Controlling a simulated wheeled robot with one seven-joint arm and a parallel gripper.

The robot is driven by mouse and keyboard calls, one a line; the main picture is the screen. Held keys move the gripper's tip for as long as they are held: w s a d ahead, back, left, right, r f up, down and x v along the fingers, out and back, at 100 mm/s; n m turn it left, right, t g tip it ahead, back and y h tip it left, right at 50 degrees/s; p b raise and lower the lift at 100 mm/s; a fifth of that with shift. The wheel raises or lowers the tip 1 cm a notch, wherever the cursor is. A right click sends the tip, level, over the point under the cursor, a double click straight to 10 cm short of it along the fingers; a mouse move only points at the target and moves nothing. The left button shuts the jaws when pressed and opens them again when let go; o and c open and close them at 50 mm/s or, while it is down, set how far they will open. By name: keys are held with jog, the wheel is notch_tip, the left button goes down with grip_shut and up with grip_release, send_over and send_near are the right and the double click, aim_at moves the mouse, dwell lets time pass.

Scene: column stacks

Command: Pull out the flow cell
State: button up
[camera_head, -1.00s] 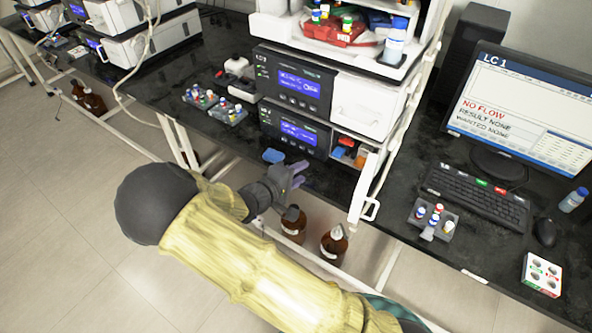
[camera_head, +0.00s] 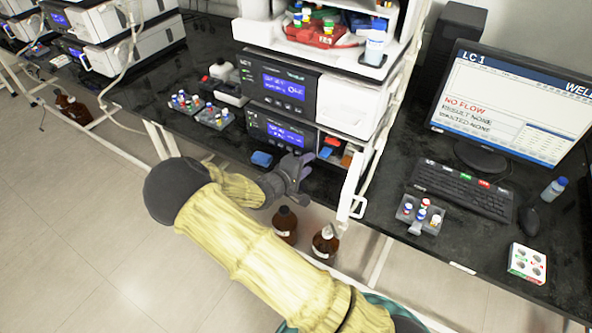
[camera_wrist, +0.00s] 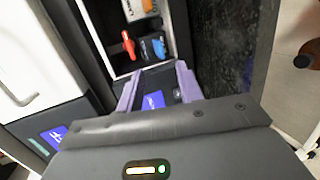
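The lower unit of the instrument stack has an open bay (camera_head: 318,144) at its right side, with small coloured parts inside. A blue part (camera_wrist: 153,48), a red part (camera_wrist: 128,45) and an orange part (camera_wrist: 140,8) show in the wrist view. I cannot tell which of them is the flow cell. My gripper (camera_head: 303,166) is in front of the lower unit, just left of and below the bay. In the wrist view its two purple fingers (camera_wrist: 156,78) are spread apart with nothing between them, short of the blue part.
A white door (camera_head: 352,185) stands open at the bay's right. A loose blue piece (camera_head: 262,159) lies on the bench left of my gripper. Vial racks (camera_head: 213,120) stand further left. Brown bottles (camera_head: 285,224) stand below the bench edge. A keyboard (camera_head: 462,190) lies to the right.

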aim_at(321, 156)
jog(key=x, duration=0.8)
jog(key=shift+w+p, duration=0.1)
jog(key=shift+p, duration=0.25)
jog(key=shift+a, duration=0.3)
jog(key=shift+d, duration=0.3)
grip_shut()
jog(key=shift+s, duration=0.25)
jog(key=shift+a, duration=0.1)
